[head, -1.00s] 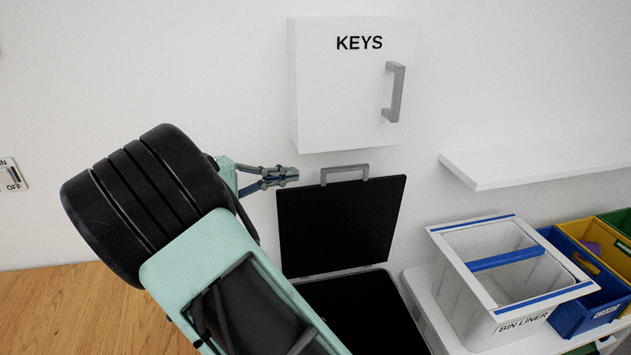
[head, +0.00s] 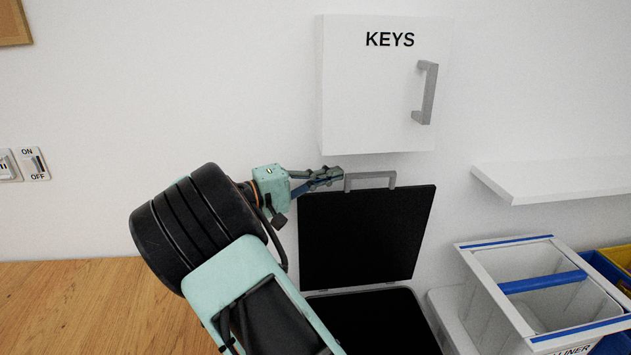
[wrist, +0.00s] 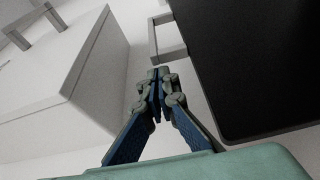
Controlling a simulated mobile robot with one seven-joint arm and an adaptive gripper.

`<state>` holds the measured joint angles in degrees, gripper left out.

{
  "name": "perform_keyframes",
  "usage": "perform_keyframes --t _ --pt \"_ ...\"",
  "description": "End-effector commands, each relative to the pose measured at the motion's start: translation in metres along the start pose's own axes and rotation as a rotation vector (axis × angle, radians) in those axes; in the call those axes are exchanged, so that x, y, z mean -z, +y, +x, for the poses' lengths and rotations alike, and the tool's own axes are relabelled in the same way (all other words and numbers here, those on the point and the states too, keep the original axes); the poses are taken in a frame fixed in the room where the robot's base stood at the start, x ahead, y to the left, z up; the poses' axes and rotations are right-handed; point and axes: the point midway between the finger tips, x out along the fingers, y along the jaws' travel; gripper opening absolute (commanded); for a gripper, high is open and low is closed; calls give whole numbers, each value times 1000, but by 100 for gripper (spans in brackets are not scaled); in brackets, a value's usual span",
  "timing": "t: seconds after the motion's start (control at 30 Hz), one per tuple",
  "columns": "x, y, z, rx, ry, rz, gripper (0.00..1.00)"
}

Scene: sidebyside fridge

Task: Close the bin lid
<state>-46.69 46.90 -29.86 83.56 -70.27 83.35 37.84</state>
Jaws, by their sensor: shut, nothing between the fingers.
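The bin's black lid (head: 366,235) stands open, upright against the white wall, with a grey handle (head: 370,176) on its top edge. The bin (head: 375,322) is open below it, its inside dark. My gripper (head: 335,175) is shut and empty, its fingertips just left of the lid handle at about the height of the lid's top edge. In the wrist view the closed fingertips (wrist: 158,74) point toward the gap beside the handle (wrist: 166,38), and the lid (wrist: 255,65) is on the right. I cannot tell whether the tips touch the handle.
A white KEYS cabinet (head: 380,90) with a grey handle hangs just above the lid. A white shelf (head: 560,180) is at the right. A BIN LINER box (head: 490,305) stands right of the bin. A wooden surface (head: 80,305) lies at the left.

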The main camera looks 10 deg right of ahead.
Motion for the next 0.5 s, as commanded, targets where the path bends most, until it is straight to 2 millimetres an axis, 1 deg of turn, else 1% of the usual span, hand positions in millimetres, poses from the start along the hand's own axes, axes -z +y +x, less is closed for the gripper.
perform_keyframes --t 0.03,0.13,0.5 --pt "0 0 4 0 -1 0 0" --pt "0 0 8 1 0 0 0" --pt "-1 0 8 1 1 1 0"
